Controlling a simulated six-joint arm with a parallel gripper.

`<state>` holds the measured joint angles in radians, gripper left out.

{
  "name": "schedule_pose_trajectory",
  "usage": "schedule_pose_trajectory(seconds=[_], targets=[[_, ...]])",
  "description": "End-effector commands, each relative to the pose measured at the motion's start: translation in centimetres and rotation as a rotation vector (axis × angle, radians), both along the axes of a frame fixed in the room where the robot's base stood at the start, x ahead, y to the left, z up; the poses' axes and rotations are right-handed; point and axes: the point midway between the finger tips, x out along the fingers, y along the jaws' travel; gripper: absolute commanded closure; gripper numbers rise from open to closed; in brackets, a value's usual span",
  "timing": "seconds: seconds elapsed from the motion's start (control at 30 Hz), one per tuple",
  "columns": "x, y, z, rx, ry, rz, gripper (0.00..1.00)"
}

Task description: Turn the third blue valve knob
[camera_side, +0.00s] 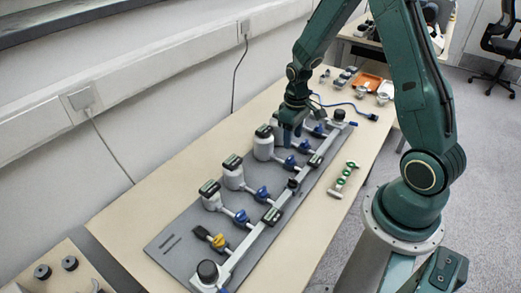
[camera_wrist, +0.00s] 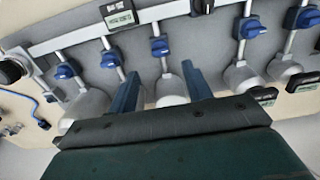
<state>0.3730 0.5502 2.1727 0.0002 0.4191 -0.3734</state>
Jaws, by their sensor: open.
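A row of blue valve knobs sits on short pipes along the grey panel (camera_side: 180,246). Counted from either end, the third blue knob (camera_side: 291,163) is the middle one; in the wrist view this knob (camera_wrist: 159,46) lies just beyond my fingertips, roughly centred between them. Its neighbours are one blue knob (camera_wrist: 110,58) to the left and another blue knob (camera_wrist: 249,27) to the right. My gripper (camera_side: 291,136) is over the far half of the panel.
White vessels with displays, such as one vessel (camera_side: 263,146), stand along the wall side. A long pipe (camera_side: 270,219) runs along the other side. A yellow knob (camera_side: 218,241) is near the front. A green-handled part (camera_side: 345,178) lies right of the panel. An orange tray (camera_side: 368,82) is farther back.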

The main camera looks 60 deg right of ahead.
Motion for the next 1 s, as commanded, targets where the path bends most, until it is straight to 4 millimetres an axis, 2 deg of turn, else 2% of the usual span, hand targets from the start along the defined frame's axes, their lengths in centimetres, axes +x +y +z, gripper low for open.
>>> schedule_pose_trajectory(seconds=[0.3,0.6,1.0], targets=[[-0.1,0.0,-3.9,0.001,0.003,0.000,0.51],[0.0,0.0,-6.8,0.000,0.001,0.000,0.51],[0.0,0.0,-7.8,-0.001,-0.001,0.001,0.51]])
